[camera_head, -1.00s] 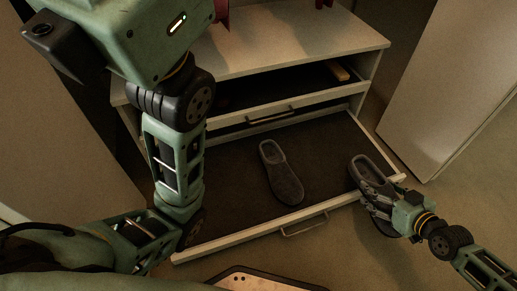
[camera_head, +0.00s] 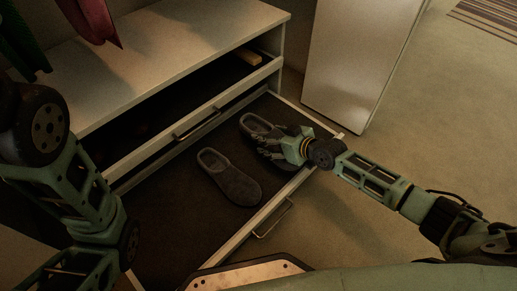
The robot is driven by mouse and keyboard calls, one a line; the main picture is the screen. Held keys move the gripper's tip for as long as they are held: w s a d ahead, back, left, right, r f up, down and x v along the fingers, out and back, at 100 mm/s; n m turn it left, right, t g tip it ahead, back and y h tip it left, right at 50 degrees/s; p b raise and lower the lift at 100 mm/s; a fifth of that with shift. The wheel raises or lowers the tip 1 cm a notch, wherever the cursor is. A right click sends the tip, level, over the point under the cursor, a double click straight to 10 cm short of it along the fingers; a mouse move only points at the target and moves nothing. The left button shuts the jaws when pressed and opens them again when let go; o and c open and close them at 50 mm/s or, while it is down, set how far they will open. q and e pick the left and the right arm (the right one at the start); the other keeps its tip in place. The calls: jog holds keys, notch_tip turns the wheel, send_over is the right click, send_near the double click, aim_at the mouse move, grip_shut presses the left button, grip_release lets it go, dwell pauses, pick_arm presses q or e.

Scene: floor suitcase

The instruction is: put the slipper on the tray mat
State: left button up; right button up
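A dark grey slipper (camera_head: 255,124) is at my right gripper (camera_head: 272,147), whose fingers are closed around its near part. It is over the back right of the pulled-out lower drawer; I cannot tell whether it touches the bottom. A matching grey slipper (camera_head: 231,178) lies on the dark mat-like lining (camera_head: 170,215) of that drawer, to the left and nearer. No separate tray mat is distinguishable. My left arm shows at the left edge, but its gripper is out of view.
The drawer's pale front rim with a handle (camera_head: 272,219) faces me. Above it is another partly open drawer (camera_head: 195,123) under the white cabinet top (camera_head: 170,50). A pale panel (camera_head: 355,65) stands behind right. Floor at right is clear; a striped rug (camera_head: 488,17) lies far right.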

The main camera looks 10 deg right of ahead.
jog(key=a, duration=0.1)
jog(key=w+a+f+b, duration=0.1)
jog(key=a+f, duration=0.1)
jog(key=shift+w+a+f, duration=0.15)
jog(key=shift+w+f, duration=0.05)
jog(key=shift+w, duration=0.05)
notch_tip(320, 180, down, 4)
jog(key=b, duration=0.3)
jog(key=shift+r+b, duration=0.1)
jog(key=shift+b, duration=0.2)
jog(key=o, duration=1.3)
jog(key=shift+c, duration=0.2)
